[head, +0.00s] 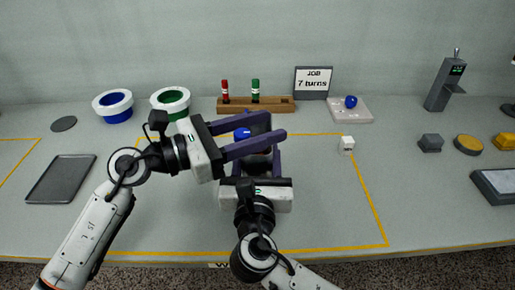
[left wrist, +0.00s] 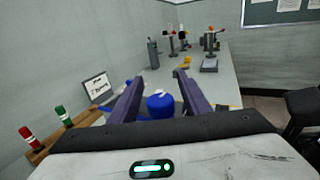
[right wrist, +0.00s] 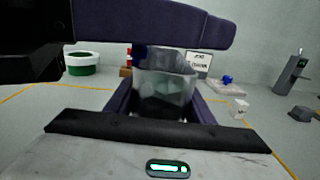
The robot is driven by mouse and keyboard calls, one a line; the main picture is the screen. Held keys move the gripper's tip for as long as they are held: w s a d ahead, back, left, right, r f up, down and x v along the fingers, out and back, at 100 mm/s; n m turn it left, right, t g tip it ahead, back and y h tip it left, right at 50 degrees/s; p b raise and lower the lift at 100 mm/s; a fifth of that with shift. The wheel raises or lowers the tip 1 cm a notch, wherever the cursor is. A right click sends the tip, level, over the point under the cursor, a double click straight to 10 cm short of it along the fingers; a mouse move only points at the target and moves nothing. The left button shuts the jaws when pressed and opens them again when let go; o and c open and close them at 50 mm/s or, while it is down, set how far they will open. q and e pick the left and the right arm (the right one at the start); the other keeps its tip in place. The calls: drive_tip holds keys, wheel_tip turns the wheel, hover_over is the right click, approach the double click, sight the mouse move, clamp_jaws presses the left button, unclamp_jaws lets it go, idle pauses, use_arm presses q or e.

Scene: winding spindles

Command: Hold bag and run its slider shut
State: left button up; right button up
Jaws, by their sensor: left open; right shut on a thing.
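I make out no bag with a slider for certain. My right gripper (head: 260,158) is shut on a grey, partly see-through, cup-like body (right wrist: 165,92), which stands upright between its fingers in the right wrist view. In the head view this body is mostly hidden by my grippers. My left gripper (head: 274,126) is open, its fingers reaching in from the left above the right one. A round blue knob (left wrist: 160,104) shows between its fingers in the left wrist view, and part of blue (head: 242,133) shows in the head view. Contact with it cannot be told.
Behind stand two white-rimmed rings, blue (head: 113,106) and green (head: 171,102), a wooden rack (head: 250,105) with red and green spindles, and a job sign (head: 313,83). A small white block (head: 346,144) is to the right. A grey tray (head: 61,180) lies left. The yellow-outlined area's front right is clear.

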use_arm(q)
clamp_jaws()
drive_tip(key=w, duration=1.1)
drive_tip(key=shift+w+d+f, duration=0.1)
drive_tip(key=shift+w+d, duration=0.05)
drive_tip(key=shift+d, duration=0.1)
unclamp_jaws()
drive_tip(key=v, duration=1.2)
